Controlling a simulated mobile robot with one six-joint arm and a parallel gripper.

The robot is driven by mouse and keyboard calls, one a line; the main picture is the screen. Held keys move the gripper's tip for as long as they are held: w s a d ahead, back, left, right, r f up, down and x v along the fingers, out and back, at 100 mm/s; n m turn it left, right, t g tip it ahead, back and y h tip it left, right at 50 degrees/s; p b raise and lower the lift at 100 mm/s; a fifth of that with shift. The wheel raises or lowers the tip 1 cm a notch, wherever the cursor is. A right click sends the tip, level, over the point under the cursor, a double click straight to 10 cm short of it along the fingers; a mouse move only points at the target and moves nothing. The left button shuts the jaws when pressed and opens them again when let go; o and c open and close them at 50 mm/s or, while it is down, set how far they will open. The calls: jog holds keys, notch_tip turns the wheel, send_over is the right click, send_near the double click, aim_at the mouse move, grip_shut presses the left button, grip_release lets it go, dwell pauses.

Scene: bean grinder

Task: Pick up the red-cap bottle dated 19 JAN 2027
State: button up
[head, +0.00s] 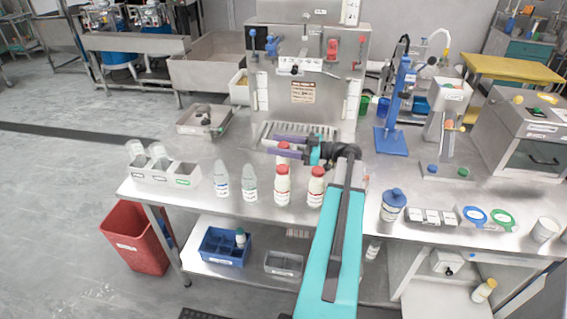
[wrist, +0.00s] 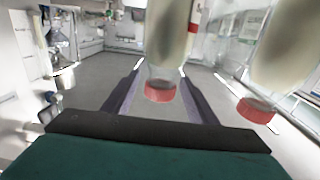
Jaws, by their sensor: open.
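Three white bottles with red caps stand on the steel table in the head view: a front left one (head: 283,190), a front right one (head: 315,190), and one farther back (head: 283,158), partly hidden by my gripper. My gripper (head: 268,146) is open and points left, with its purple fingers around the back bottle's upper part. In the wrist view one red-cap bottle (wrist: 165,45) appears cap down between the open fingers (wrist: 160,88), with no clear grip on it. Another red-cap bottle (wrist: 280,55) is outside the fingers at right. The dates are too small to read.
A blue-capped bottle (head: 393,206) stands right of my arm. A steel machine with a grate (head: 300,128) is behind my gripper.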

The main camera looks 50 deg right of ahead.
jog(key=shift+p+x, duration=0.3)
jog(key=shift+x, duration=0.9)
jog(key=shift+c, duration=0.4)
grip_shut()
